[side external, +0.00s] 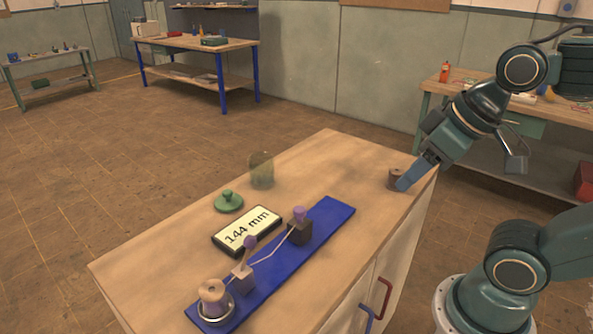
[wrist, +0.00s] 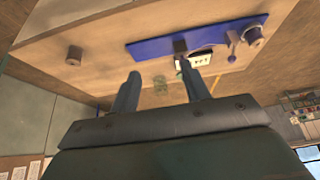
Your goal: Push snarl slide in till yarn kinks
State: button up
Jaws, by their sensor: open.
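A blue board (side external: 331,217) lies on the wooden cabinet top. A dark block with a purple knob (side external: 300,228) and a paler block with a purple knob (side external: 243,277) stand on it; I cannot tell which is the snarl slide. A pale yarn (side external: 283,243) runs between them with a bend. A display (side external: 247,230) reads 144 mm. My gripper (side external: 402,186) is open and empty at the far right end, away from the blocks. In the wrist view its fingers (wrist: 158,69) are apart, and the board (wrist: 150,47) shows beyond them.
A brown cylinder (side external: 395,177) stands close to my gripper, partly covered by a finger in the side view. A brown spool (side external: 213,296) sits at the board's near end. A green knobbed lid (side external: 229,203) and a clear jar (side external: 261,170) stand behind the display.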

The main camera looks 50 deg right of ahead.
jog(key=m+g, duration=0.6)
jog(key=m, duration=0.3)
send_over(299, 209)
jog(key=shift+d+r, duration=0.1)
jog(key=shift+r, duration=0.15)
jog(key=shift+f, duration=0.2)
notch_tip(299, 209, down, 14)
jog(key=shift+r, duration=0.25)
dwell(0.3)
grip_shut()
